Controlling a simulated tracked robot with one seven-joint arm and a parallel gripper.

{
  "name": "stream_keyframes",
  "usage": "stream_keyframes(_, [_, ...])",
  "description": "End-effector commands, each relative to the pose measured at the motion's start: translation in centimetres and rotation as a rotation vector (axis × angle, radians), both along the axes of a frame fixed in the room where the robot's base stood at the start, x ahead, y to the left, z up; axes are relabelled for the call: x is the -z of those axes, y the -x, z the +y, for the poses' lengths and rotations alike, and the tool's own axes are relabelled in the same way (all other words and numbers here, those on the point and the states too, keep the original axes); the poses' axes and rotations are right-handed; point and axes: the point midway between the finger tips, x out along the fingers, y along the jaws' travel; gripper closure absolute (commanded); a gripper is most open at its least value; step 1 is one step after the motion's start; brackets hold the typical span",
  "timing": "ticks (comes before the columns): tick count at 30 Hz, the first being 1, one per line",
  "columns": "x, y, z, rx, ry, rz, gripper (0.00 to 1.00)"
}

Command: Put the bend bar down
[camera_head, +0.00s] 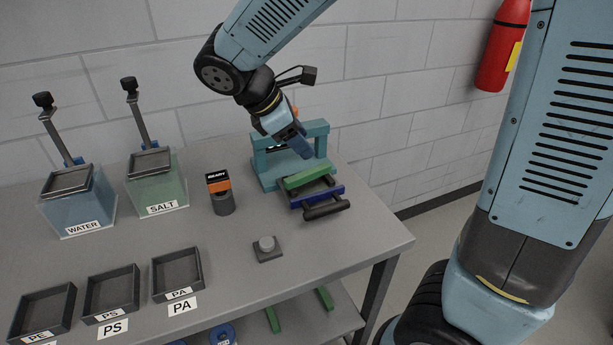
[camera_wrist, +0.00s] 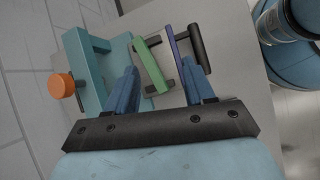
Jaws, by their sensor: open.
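A green bar (camera_head: 307,177) and a blue bar (camera_head: 318,195) lie side by side across a dark rack (camera_head: 326,210) at the table's right end. Nothing marks which one is the bend bar. The green bar (camera_wrist: 152,66) and the blue bar (camera_wrist: 179,60) also show in the wrist view. My gripper (camera_head: 304,151) points down just above and behind the green bar. In the wrist view my gripper (camera_wrist: 160,65) has its blue fingers spread apart, with both bars showing between them. I see no grip on either bar.
A teal frame (camera_head: 265,163) with an orange knob (camera_wrist: 61,86) stands close behind the rack. A dark canister (camera_head: 222,203), salt tank (camera_head: 158,190) and water tank (camera_head: 77,208) stand left. A button box (camera_head: 267,249) and labelled trays (camera_head: 177,275) are in front.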

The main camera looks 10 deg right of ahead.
Motion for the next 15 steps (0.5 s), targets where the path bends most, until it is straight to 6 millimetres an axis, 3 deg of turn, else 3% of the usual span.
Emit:
stream_keyframes(3, [1.3, -0.3, 3.3, -0.150, 0.110, 0.047, 0.47])
stream_keyframes(7, [2.2, -0.5, 5.7, -0.257, 0.193, 0.075, 0.47])
stream_keyframes(11, [2.7, -0.5, 6.8, -0.310, 0.235, 0.089, 0.47])
stream_keyframes(15, [3.5, -0.9, 6.4, -0.322, 0.248, 0.093, 0.47])
